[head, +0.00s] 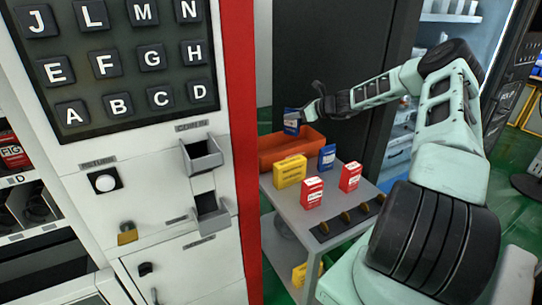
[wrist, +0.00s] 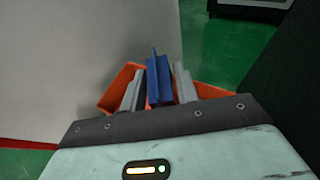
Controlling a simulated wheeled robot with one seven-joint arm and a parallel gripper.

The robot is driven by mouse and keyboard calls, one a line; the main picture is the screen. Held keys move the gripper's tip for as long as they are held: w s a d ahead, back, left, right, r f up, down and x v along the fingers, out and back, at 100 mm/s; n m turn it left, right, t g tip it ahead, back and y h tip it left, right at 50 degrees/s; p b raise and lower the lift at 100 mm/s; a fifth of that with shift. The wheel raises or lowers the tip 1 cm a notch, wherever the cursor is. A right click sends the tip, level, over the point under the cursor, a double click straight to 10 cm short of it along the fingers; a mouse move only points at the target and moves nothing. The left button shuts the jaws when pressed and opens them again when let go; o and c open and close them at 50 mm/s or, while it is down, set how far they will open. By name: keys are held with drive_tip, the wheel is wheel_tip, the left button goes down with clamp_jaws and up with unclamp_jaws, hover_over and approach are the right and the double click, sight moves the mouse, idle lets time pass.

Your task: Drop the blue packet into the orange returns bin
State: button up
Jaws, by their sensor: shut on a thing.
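My gripper (head: 308,112) is shut on a blue packet (head: 291,121) and holds it above the orange returns bin (head: 278,154). In the wrist view the blue packet (wrist: 159,82) sits between the two grey fingers of my gripper (wrist: 158,90). The orange bin (wrist: 112,97) shows behind and to both sides of the fingers, below the packet. The bin stands at the back left of the grey cart. The bin's inside is mostly hidden by the fingers and packet in the wrist view.
On the grey cart (head: 335,194) stand a yellow packet (head: 290,171), two red packets (head: 312,192) and another blue packet (head: 327,157), in front of the bin. A vending machine with a keypad (head: 115,55) is at the left. A dark cabinet (head: 335,50) stands behind the cart.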

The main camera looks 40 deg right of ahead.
sight(299, 128)
drive_tip(key=shift+a+f+b, duration=0.15)
drive_tip(key=shift+f+b, duration=0.15)
drive_tip(key=shift+f, duration=0.2)
wheel_tip(299, 128, down, 5)
drive_tip(key=b, duration=0.4)
drive_tip(key=shift+f, duration=0.1)
drive_tip(key=o, duration=1.1)
drive_tip(key=b+v, duration=0.1)
drive_tip(key=v, duration=1.6)
drive_tip(key=shift+s, duration=0.2)
